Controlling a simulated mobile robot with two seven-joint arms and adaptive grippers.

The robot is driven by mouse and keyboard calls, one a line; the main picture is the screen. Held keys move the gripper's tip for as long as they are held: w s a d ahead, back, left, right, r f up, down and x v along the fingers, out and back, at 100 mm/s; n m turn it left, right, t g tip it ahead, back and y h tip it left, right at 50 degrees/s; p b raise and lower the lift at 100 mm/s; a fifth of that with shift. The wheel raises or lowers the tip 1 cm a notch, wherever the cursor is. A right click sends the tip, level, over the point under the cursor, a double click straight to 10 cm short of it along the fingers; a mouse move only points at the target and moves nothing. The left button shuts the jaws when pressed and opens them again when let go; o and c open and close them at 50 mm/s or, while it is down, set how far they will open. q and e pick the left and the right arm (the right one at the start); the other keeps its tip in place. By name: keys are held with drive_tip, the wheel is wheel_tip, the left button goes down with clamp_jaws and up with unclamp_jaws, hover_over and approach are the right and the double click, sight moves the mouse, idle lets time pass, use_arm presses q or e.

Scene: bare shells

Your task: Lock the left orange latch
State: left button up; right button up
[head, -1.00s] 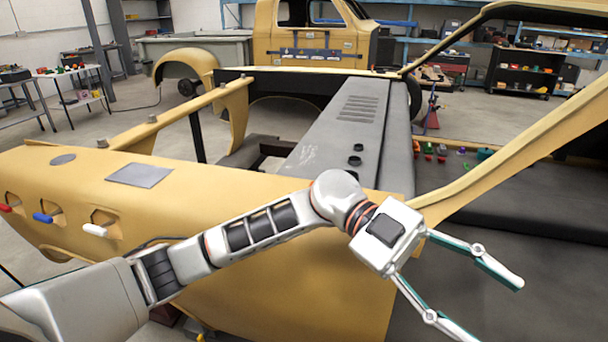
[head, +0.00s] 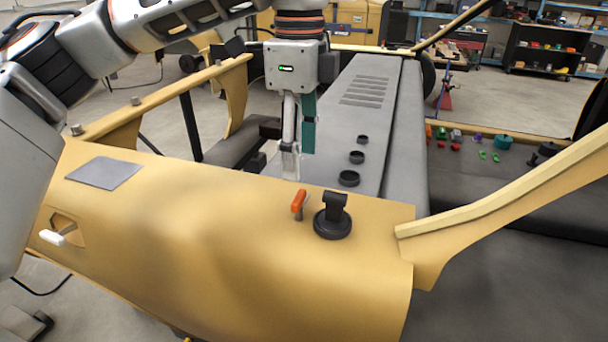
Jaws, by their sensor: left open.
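A small orange latch (head: 298,202) stands on the yellow body panel, its handle roughly upright on a thin metal post. It is the only orange latch I can make out. My left gripper (head: 299,165) points down just above and behind the latch. Its fingers are seen nearly edge-on, open with nothing between them, and appear apart from the latch. My right gripper is not in view.
A black round fitting with an upright tab (head: 333,217) sits right beside the latch. A white handle (head: 52,237) is in a recess at the left. A grey louvred panel (head: 360,110) lies behind. Small coloured parts (head: 490,148) rest at the right.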

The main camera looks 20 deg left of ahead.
sight(299, 196)
use_arm(q)
drive_tip(key=shift+s+a+f, duration=0.1)
drive_tip(key=shift+s+f, duration=0.2)
drive_tip(key=shift+f, duration=0.05)
drive_tip(key=f, duration=0.2)
drive_tip(key=shift+s+f, duration=0.3)
drive_tip(key=shift+w+f, duration=0.2)
drive_tip(key=shift+f, duration=1.05)
drive_tip(key=shift+s+f, duration=0.15)
drive_tip(key=shift+f, duration=0.55)
drive_tip(key=c, duration=1.1)
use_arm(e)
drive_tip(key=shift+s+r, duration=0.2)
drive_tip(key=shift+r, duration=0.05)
